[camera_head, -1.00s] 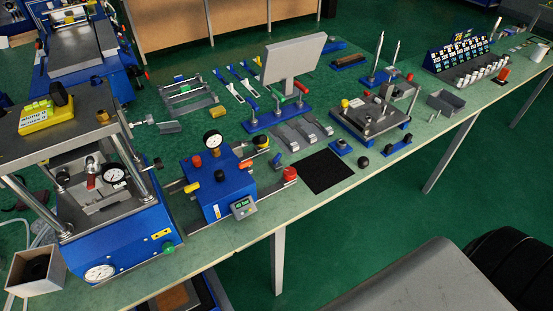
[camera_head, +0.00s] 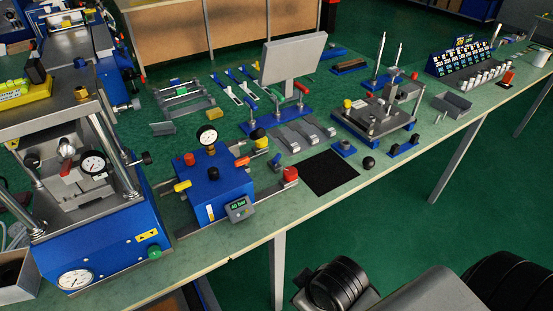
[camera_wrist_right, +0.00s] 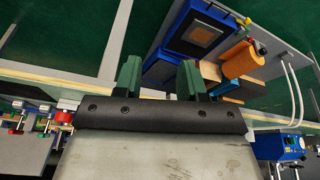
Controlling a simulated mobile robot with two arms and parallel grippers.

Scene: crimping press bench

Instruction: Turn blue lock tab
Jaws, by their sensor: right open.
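Several small blue parts lie on the bench in the head view, and I cannot tell for sure which is the lock tab. A small blue block with a knob (camera_head: 344,148) sits behind the black mat. My right gripper (camera_wrist_right: 160,78) shows two dark green fingers, apart, with nothing between them. It is clear of the bench parts. It does not show in the head view. My left gripper is in neither view.
A blue press (camera_head: 105,235) with gauges stands at the left. A grey screen (camera_head: 293,58) rises mid-bench. The black mat (camera_head: 328,173) is bare. The right wrist view shows an orange cylinder (camera_wrist_right: 242,60) and a blue box (camera_wrist_right: 200,30) beyond the fingers.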

